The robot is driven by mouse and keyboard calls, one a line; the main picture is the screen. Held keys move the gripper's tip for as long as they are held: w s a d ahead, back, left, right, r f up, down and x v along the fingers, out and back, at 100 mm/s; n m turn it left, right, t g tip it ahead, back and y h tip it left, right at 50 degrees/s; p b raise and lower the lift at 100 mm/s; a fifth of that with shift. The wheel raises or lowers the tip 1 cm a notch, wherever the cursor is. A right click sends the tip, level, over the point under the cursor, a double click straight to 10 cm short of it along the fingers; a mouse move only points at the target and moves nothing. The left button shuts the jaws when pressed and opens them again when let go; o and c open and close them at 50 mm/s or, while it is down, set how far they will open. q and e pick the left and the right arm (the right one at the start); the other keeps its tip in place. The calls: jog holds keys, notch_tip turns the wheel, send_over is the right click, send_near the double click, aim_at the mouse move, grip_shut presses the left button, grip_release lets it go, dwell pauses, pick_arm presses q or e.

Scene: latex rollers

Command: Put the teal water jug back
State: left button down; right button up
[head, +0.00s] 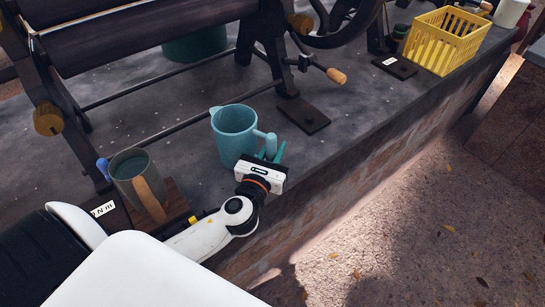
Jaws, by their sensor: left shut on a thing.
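The teal water jug (233,132) stands upright at the front of the dark stone ledge in the head view, its spout to the left and its handle to the right. My left gripper (270,147) is at the jug's right side, shut on its handle. The gripper's white body partly covers the handle and the jug's lower right. I cannot tell whether the jug's base touches the ledge. My right gripper does not show.
A grey-green jug (129,166) with a wooden handle stands to the left, close to my arm. The roller machine's iron frame (262,50) and a foot plate (304,115) stand behind. A yellow basket (447,42) is at the far right. The ledge drops off in front.

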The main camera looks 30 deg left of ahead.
pick_arm(q)
notch_tip(320, 180, down, 2)
jog(key=shift+f+b, duration=0.2)
jog(key=shift+b, duration=0.15)
jog(key=shift+f, duration=0.25)
jog(key=c, duration=1.2)
grip_release()
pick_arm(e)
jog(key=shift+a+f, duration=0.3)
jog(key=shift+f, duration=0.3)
pick_arm(q)
jog(key=shift+s+r, duration=0.1)
jog(key=shift+r, duration=0.15)
jog(key=s, duration=0.4)
jog(key=s+d+b, duration=0.1)
jog(key=s, duration=0.3)
jog(key=s+d+b, duration=0.1)
jog(key=s, duration=0.2)
jog(key=shift+s, duration=0.4)
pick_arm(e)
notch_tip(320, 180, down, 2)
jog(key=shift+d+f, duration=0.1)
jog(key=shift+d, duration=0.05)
